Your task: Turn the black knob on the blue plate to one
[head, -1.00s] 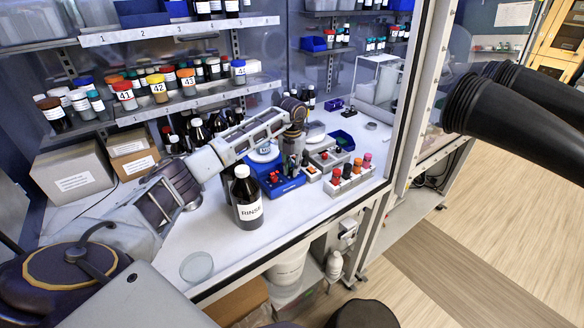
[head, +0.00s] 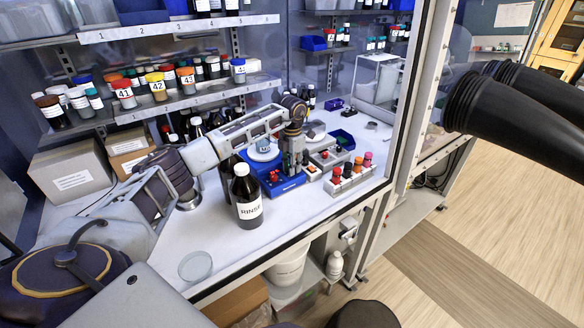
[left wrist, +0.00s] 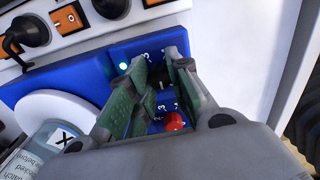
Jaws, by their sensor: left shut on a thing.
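The blue plate (head: 282,187) lies on the work surface behind the RINSE bottle. It also shows in the left wrist view (left wrist: 62,72), with white numerals, a lit indicator (left wrist: 123,66) and a red button (left wrist: 174,121). My left gripper (head: 291,165) points down over the plate. In the left wrist view, its green-padded fingers (left wrist: 157,75) are shut on the black knob (left wrist: 163,84). The fingers hide most of the knob, and I cannot read which numeral it points to. My right gripper is not in view.
The RINSE bottle (head: 246,196) stands close in front of the left forearm. A round white dish (left wrist: 62,108) sits beside the fingers. A grey box with orange switches (left wrist: 97,20) borders the plate. A rack of colour-capped vials (head: 350,180) stands to the right.

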